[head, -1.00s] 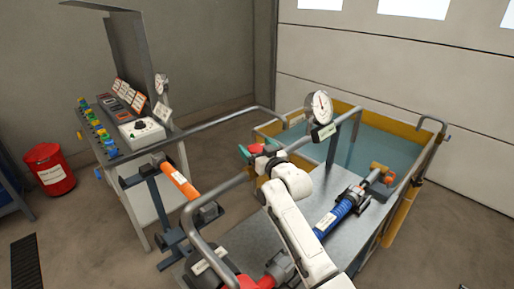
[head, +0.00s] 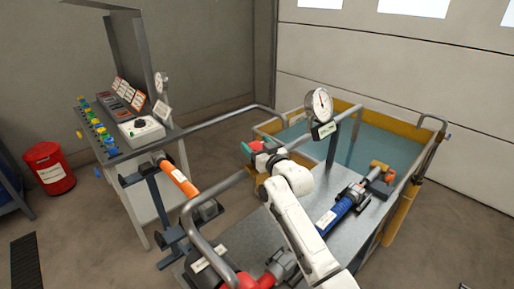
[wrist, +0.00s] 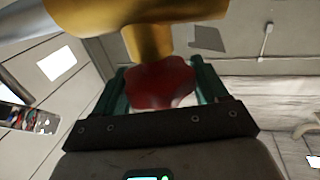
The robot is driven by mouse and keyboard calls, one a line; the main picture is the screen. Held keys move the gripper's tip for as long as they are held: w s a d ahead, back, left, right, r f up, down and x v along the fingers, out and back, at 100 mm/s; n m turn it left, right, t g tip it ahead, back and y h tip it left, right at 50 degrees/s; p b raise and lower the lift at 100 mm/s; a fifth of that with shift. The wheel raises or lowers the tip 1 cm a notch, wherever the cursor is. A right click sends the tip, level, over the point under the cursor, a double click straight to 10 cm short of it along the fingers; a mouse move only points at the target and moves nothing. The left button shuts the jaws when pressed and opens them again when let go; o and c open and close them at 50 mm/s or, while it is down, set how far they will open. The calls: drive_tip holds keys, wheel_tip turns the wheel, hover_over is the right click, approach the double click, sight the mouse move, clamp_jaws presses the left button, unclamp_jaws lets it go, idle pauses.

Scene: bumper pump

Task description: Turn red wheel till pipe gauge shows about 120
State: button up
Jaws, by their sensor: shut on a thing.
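The red wheel (wrist: 160,84) is a lobed handwheel under a brass valve body (wrist: 150,35) in the wrist view. My gripper (wrist: 162,90) has its green fingers on both sides of the wheel and is shut on it. In the head view my gripper (head: 253,148) is at the pipe's valve, and only a little of the red wheel shows between the green fingers and my arm. The pipe gauge (head: 320,104) is a round white dial above the pipe at right. Its needle points roughly upward, but its numbers are too small to read.
A grey metal bench (head: 245,235) carries a blue cylinder (head: 335,215) to the right of my arm. A yellow-rimmed water tank (head: 385,140) stands behind. A control desk (head: 140,132) with a second gauge (head: 161,82) and a red bin (head: 48,168) are at left.

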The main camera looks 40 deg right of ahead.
drive_tip(key=shift+f+n+y+b, duration=0.2)
drive_tip(key=shift+n+y+b, duration=1.6)
drive_tip(key=shift+b, duration=3.4)
drive_tip(key=shift+r+y+b, duration=0.25)
drive_tip(key=shift+y+b, duration=0.6)
drive_tip(key=shift+y, duration=0.05)
drive_tip(key=o, duration=1)
drive_tip(key=shift+c, duration=0.2)
drive_tip(key=s+b, duration=0.1)
drive_tip(key=s, duration=0.9)
drive_tip(key=shift+s+d, duration=0.4)
